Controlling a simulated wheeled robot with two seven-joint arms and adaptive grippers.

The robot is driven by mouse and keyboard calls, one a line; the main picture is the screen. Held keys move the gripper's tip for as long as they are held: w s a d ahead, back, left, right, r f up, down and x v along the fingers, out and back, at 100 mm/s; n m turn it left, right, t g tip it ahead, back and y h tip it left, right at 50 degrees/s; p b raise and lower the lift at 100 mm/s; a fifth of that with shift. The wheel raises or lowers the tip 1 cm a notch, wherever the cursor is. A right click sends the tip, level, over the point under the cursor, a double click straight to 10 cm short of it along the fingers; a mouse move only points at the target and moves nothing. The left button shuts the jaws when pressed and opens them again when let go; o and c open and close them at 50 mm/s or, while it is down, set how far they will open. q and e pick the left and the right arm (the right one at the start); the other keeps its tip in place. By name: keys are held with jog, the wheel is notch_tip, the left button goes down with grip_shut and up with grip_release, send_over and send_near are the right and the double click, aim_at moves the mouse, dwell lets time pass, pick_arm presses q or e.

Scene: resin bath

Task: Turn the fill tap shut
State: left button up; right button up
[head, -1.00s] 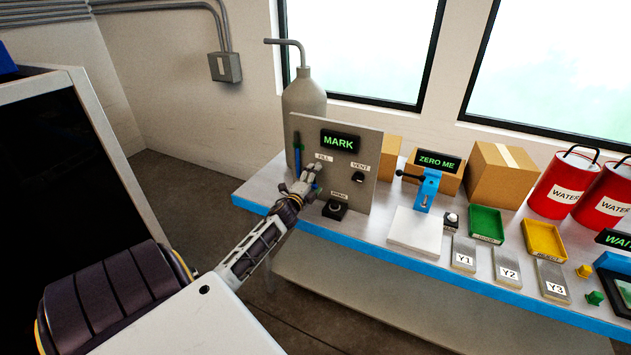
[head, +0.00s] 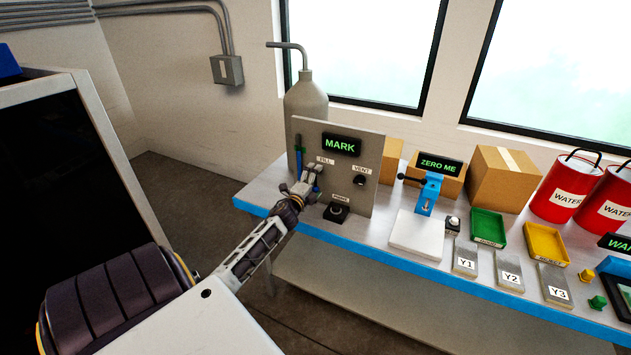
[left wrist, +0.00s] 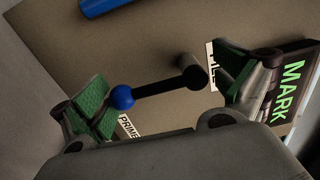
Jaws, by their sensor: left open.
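The fill tap (left wrist: 165,88) shows in the left wrist view as a black lever with a blue ball at one end and a grey round hub at the other. It stands out from the grey panel (head: 376,140), beside the FILL label (head: 326,161). My left gripper (left wrist: 162,92) is open, with its green-padded fingers apart on either side of the lever. The blue ball is close to one finger; I cannot tell if they touch. In the head view my left gripper (head: 312,178) is at the panel and hides most of the tap. My right gripper is not in view.
The panel also has a MARK display (head: 340,145), a black VENT knob (head: 360,181) and a PRIME button (head: 337,211). A grey bottle (head: 307,100) stands behind it. A blue stand (head: 428,194) and white pad (head: 416,234) are to the right.

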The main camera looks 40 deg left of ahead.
pick_arm(q)
jog(key=shift+s+d+f, duration=0.15)
jog(key=shift+s+d, duration=0.1)
jog(key=shift+s, duration=0.35)
jog(key=v, duration=1)
jog(key=shift+s, duration=0.4)
jog(key=shift+n, duration=0.3)
dwell(0.5)
